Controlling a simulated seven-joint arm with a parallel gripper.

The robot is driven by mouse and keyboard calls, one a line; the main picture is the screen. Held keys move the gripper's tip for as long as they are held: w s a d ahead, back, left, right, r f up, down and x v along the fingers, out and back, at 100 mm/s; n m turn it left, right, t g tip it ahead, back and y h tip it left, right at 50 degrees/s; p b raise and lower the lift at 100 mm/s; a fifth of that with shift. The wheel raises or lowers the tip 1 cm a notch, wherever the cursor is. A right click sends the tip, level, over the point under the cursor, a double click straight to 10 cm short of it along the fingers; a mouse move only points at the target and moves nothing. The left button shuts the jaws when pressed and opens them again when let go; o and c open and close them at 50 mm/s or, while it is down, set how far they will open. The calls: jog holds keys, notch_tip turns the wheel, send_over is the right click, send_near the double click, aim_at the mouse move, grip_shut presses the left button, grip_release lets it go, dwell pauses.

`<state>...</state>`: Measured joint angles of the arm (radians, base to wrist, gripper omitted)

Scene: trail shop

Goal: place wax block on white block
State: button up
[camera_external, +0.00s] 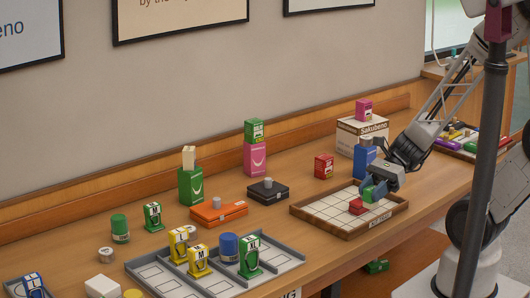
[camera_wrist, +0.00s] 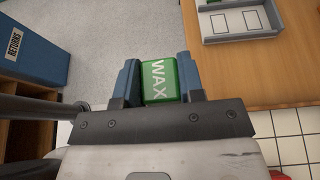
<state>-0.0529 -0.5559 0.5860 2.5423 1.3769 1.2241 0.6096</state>
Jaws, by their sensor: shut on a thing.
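The green wax block (camera_wrist: 160,82), lettered WAX, is between the two blue-grey fingers of my gripper (camera_wrist: 158,72) in the wrist view. In the external view my gripper (camera_external: 374,187) is shut on it, over the wooden-framed tray at the right; the wax block (camera_external: 368,196) shows small and partly covered by the fingers. A plain white block (camera_external: 102,286) lies on the table at the front left, far from my gripper. A cream-white upright block (camera_external: 189,158) stands on a green box further back.
The tray (camera_external: 310,212) with a white grid holds a red block (camera_external: 356,206). A blue box (camera_external: 364,160) stands close behind my gripper. A grey divided tray (camera_external: 285,263) with several small items lies front left. Orange (camera_external: 219,212) and black (camera_external: 268,192) cases lie between.

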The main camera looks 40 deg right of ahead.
jog(key=shift+w+a+r, duration=0.15)
jog(key=shift+w+a, duration=0.2)
jog(key=shift+w, duration=0.25)
jog(key=w+a+r+n+g, duration=0.1)
jog(key=w+a, duration=0.8)
jog(key=a, duration=0.2)
jog(key=w+a+r+n+g, duration=0.1)
jog(key=w+a+r+g, duration=0.1)
jog(key=w+a, duration=0.8)
jog(key=a+f+n+g, duration=0.1)
jog(key=a+f, duration=0.1)
jog(key=a, duration=1.4)
jog(key=a+f+n+g, duration=0.1)
jog(key=a+f, duration=0.1)
jog(key=a, duration=1.4)
jog(key=shift+h, duration=0.4)
jog(key=f, duration=0.4)
jog(key=shift+s+d+f, duration=0.3)
jog(key=shift+a, duration=0.1)
